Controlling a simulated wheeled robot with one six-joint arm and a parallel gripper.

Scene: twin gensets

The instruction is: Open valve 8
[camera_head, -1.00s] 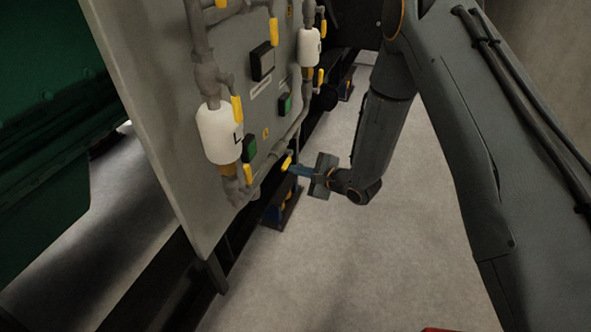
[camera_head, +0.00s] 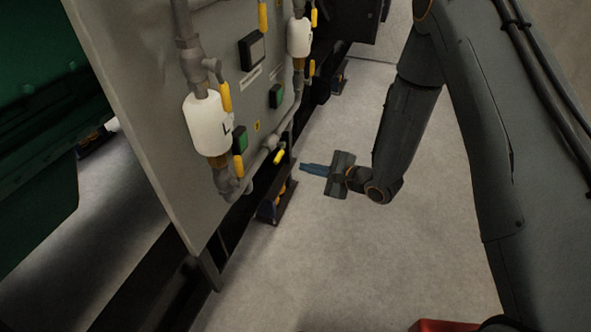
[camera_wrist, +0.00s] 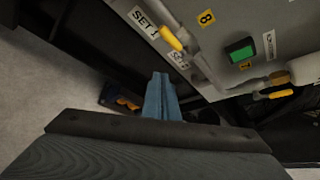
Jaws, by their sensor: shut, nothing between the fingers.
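A yellow handle (camera_wrist: 171,38) slants beside a grey pipe near the yellow "8" tag (camera_wrist: 207,18) in the wrist view. In the head view this handle (camera_head: 279,155) is at the panel's lower right edge, on the low pipe. My gripper (camera_head: 303,167) is right of the handle, apart from it, with its blue fingers pointing left toward the panel. In the wrist view the closed fingers (camera_wrist: 161,80) are together, empty, and below the handle in the picture. I cannot tell the exact gap in depth.
The grey panel (camera_head: 150,110) also carries a white cylinder (camera_head: 207,125), a green button (camera_head: 240,140) and several other yellow handles. A dark frame runs beneath it. A red object (camera_head: 445,326) is at the bottom edge. Pale floor (camera_head: 320,260) is open right of the panel.

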